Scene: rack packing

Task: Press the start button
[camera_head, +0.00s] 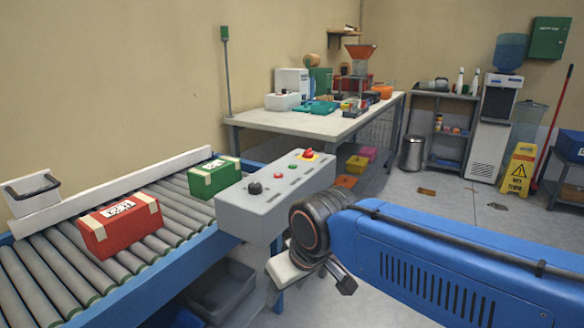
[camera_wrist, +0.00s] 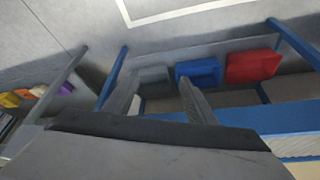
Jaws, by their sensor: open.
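A grey control box (camera_head: 262,212) stands beside the roller conveyor. Its top carries a black knob (camera_head: 254,188), a small green button (camera_head: 292,167) and a red mushroom button (camera_head: 308,154) on a yellow base. Other small details on the panel are too small to tell. My gripper (camera_wrist: 157,92) is open and empty in the wrist view, its two grey fingers apart. In the head view my wrist is just right of and in front of the box, lower than its top, and the fingers are partly hidden. The wrist view does not show the panel's buttons.
A red box (camera_head: 122,228) and a green box (camera_head: 214,177) lie on the conveyor (camera_head: 60,262). Bins, including a blue one (camera_wrist: 198,70) and a red one (camera_wrist: 252,65), show beyond my fingers. A cluttered workbench (camera_head: 300,122) stands behind the control box.

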